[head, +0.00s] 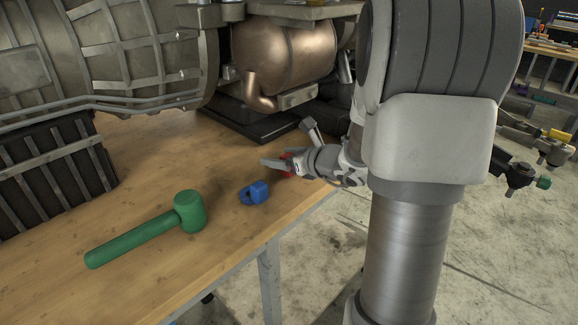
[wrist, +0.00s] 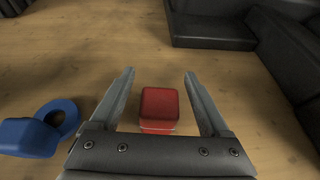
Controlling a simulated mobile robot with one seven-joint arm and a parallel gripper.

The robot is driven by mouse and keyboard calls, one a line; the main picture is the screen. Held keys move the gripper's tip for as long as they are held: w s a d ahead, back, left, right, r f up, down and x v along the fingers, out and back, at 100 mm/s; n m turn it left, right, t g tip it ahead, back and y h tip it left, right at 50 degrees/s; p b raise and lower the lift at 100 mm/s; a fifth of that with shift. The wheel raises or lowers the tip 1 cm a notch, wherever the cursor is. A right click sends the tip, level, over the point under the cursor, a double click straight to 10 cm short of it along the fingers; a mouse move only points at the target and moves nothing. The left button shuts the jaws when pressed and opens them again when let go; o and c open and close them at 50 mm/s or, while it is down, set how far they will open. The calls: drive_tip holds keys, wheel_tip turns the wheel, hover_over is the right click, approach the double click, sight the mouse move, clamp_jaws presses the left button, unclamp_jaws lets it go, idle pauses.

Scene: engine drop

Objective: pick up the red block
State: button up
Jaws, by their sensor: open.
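The red block (wrist: 160,107) sits on the wooden table, in the middle of the wrist view. My gripper (wrist: 160,74) is open, with one finger on each side of the block and a visible space between each finger and it. In the wrist view the fingertips extend past the block's far edge. The block's near part is hidden by the gripper body. In the head view my gripper (head: 272,162) is low over the table near its right edge, and only a little of the red block (head: 287,160) shows behind it.
A blue object with a ring (head: 255,192) lies left of the gripper. A green mallet (head: 150,231) lies farther left. A black base (head: 240,122) under the engine (head: 285,55) stands behind. The wooden table (head: 120,200) has bare room around the mallet.

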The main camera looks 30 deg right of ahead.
clamp_jaws()
drive_tip(key=shift+r, duration=0.15)
idle(0.4)
